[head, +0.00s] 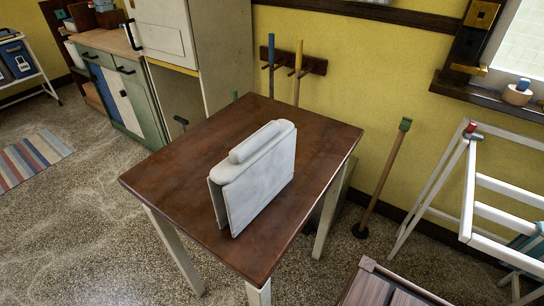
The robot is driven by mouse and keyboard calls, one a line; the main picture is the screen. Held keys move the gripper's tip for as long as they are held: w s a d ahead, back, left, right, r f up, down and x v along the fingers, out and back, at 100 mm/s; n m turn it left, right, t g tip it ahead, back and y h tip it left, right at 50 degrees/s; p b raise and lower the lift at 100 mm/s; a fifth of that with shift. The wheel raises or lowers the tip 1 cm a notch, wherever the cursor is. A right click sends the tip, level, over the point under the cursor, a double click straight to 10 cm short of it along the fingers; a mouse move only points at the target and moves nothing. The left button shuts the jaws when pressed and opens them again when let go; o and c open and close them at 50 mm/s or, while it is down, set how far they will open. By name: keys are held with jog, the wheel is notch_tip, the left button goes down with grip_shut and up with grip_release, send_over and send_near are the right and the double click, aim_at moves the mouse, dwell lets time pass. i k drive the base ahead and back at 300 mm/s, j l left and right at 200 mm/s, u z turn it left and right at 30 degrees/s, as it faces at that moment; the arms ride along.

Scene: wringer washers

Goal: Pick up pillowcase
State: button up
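A white, cloth-like object (258,180) stands upright on a dark brown wooden table (180,170). It looks like a folded or draped piece with two hanging sides and a rounded top. A thin white roll lies along that top. It may be the pillowcase, but I cannot tell for sure, nor whether something is under it. No other clear pillowcase shows. My gripper is not in view.
A tall cream cabinet (222,50) and a green-framed counter (130,90) stand behind at left. A wooden-handled pole (385,175) leans on the yellow wall at right, near a white frame rack (468,190). A wooden crate (375,290) is at front right.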

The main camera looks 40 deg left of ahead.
aim_at(253, 172)
jog(key=u, duration=1.8)
jog(key=z, duration=2.15)
jog(key=l+u, duration=0.15)
jog(key=u, duration=1.3)
jog(key=j+u, duration=0.1)
jog(key=u, duration=0.6)
jog(key=l, duration=0.15)
